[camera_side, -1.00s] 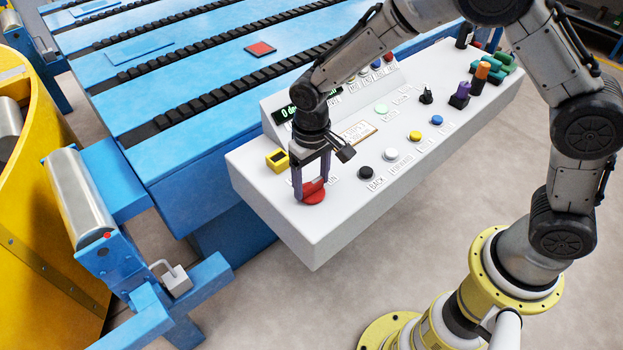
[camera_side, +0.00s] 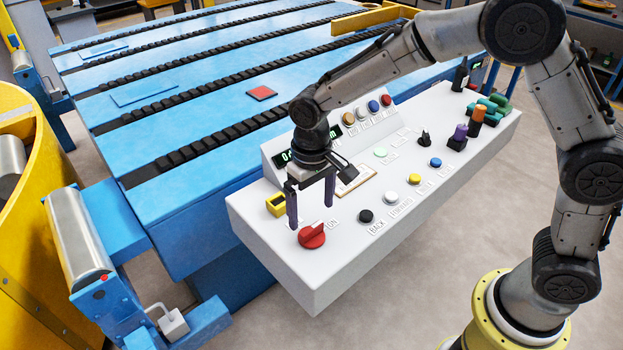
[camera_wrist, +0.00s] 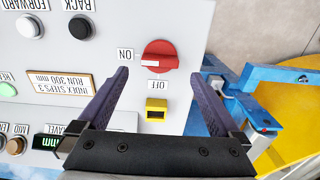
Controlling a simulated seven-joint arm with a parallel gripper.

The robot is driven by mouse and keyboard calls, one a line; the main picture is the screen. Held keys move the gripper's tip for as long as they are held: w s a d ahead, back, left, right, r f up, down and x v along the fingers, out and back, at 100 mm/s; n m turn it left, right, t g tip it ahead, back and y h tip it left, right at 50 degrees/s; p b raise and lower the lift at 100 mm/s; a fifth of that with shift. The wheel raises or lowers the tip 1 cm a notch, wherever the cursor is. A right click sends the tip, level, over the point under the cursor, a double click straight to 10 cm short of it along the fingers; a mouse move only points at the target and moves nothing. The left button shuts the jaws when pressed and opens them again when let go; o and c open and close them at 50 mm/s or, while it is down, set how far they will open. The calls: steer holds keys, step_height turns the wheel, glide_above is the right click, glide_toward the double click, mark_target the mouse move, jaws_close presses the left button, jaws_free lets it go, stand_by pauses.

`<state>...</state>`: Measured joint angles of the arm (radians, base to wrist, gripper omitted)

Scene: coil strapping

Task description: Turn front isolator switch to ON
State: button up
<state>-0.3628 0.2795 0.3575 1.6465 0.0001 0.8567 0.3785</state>
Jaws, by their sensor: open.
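The red isolator switch (camera_side: 312,236) is a round knob with a raised grip bar, at the near left end of the white control panel. In the wrist view the switch (camera_wrist: 161,50) has its white mark on the left side, towards the ON label (camera_wrist: 125,54). The OFF label (camera_wrist: 157,84) lies below it there. My gripper (camera_side: 311,214) is open and empty, with its fingers above the panel, just behind the knob and apart from it. In the wrist view its fingertips (camera_wrist: 162,74) stand wide either side of the switch's lower edge.
A yellow square-framed part (camera_side: 276,204) sits close behind the knob. A black button (camera_side: 366,215) and a white button (camera_side: 392,197) stand to its right. A display (camera_side: 283,157) is on the raised back. The blue slatted bed (camera_side: 190,190) lies behind the panel.

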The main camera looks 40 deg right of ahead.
mark_target(312, 227)
step_height(312, 227, up, 8)
steer(key=shift+r, duration=0.25)
steer(key=shift+d, duration=0.1)
steer(key=s+d+r+m+t, duration=0.2)
steer(key=s+d+r+t, duration=0.2)
steer(key=s+d+r, duration=0.65)
steer(key=s+d+f+n, duration=0.1)
steer(key=s+d+f, duration=0.1)
steer(key=s, duration=0.4)
steer(key=s+d+f+n+t, duration=0.1)
steer(key=s+d+f, duration=0.1)
steer(key=s, duration=0.4)
steer(key=shift+s+d+t, duration=0.15)
steer(key=shift+s+t, duration=0.15)
